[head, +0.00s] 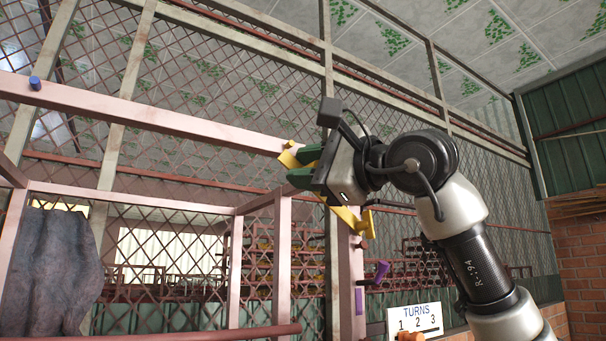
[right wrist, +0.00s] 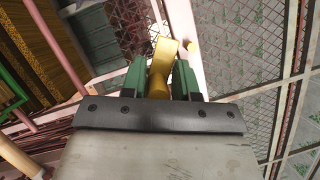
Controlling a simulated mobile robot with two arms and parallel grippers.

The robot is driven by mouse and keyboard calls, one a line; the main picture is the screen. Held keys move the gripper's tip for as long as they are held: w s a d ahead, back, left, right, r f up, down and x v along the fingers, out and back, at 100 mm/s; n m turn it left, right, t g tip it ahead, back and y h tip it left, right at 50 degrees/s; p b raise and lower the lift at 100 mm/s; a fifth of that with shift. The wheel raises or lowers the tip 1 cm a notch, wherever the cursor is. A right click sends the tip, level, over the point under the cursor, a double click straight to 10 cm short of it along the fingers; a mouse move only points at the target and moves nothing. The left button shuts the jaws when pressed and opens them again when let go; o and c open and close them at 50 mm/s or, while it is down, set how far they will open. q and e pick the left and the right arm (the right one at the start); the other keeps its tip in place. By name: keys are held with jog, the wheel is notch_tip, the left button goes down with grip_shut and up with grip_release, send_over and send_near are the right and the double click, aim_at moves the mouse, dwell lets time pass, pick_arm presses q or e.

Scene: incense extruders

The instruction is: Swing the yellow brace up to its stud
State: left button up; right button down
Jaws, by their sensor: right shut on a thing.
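The yellow brace (head: 347,217) slants up and left from the pink post (head: 345,262) at the right of the pink frame. Its upper end (head: 288,158) reaches the right end of the pink top beam (head: 150,115). My right gripper (head: 298,168) is shut on the brace, which also shows between the green fingers in the right wrist view (right wrist: 163,52). The gripper body hides the brace's middle. A blue stud (head: 35,82) is on the beam's far left, and a purple stud (head: 382,270) is by the post. I cannot tell which belongs to the brace. My left gripper is not in view.
A mesh fence (head: 190,60) with pale rails stands behind the frame. A grey cloth-like shape (head: 50,270) is at lower left. A white TURNS sign (head: 414,319) stands at bottom right, near a brick wall (head: 585,262).

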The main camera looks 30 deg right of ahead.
jog(key=shift+d+r, duration=0.15)
jog(key=shift+r, duration=0.05)
dwell(0.3)
jog(key=c, duration=1)
grip_release()
jog(key=shift+f, duration=0.1)
jog(key=shift+s+d+f, duration=0.1)
jog(key=shift+s, duration=0.1)
jog(key=shift+b+v, duration=2.15)
jog(key=shift+v, duration=3)
